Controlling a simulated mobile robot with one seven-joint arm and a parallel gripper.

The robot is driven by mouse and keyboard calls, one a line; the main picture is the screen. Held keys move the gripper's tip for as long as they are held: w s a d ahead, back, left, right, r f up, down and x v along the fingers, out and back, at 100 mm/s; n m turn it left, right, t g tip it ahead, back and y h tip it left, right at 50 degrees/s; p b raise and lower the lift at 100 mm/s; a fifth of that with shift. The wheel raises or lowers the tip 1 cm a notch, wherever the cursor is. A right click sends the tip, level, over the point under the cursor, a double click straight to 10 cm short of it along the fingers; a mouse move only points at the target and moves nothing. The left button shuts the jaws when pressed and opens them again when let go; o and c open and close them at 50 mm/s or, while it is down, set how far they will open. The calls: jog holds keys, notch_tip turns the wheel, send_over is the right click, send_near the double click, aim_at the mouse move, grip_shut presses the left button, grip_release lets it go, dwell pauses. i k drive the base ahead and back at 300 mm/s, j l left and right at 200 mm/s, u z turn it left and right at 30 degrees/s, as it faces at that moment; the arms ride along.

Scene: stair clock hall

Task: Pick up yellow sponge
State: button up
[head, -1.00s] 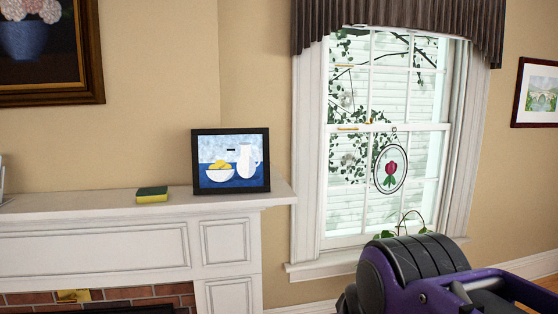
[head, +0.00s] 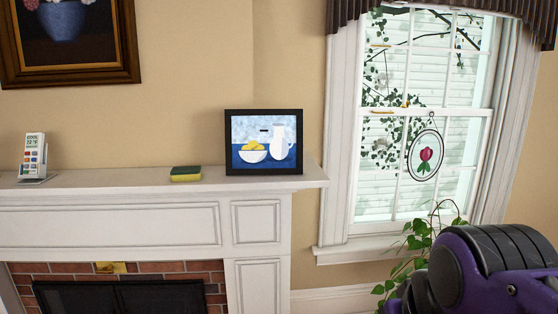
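The yellow sponge (head: 186,174) has a dark green top layer and lies flat on the white mantel shelf (head: 110,184) above the fireplace. It sits left of a dark-framed picture, with a small gap between them. Part of my purple and black arm shows at the lower right, well apart from the sponge. My gripper is not in view.
The framed picture of a bowl and jug (head: 264,142) stands on the mantel's right end. A white remote in a stand (head: 33,156) is at its left. A brick fireplace (head: 170,267) is below. A leafy plant (head: 415,250) stands by the window at right.

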aim_at(187, 173)
jog(key=i+j, duration=0.3)
jog(key=j, duration=0.15)
jog(key=i+j+u, duration=0.1)
jog(key=i+j, duration=0.2)
jog(key=j, duration=0.2)
jog(key=i+j, duration=0.35)
jog(key=j+u, duration=0.05)
jog(key=j, duration=0.05)
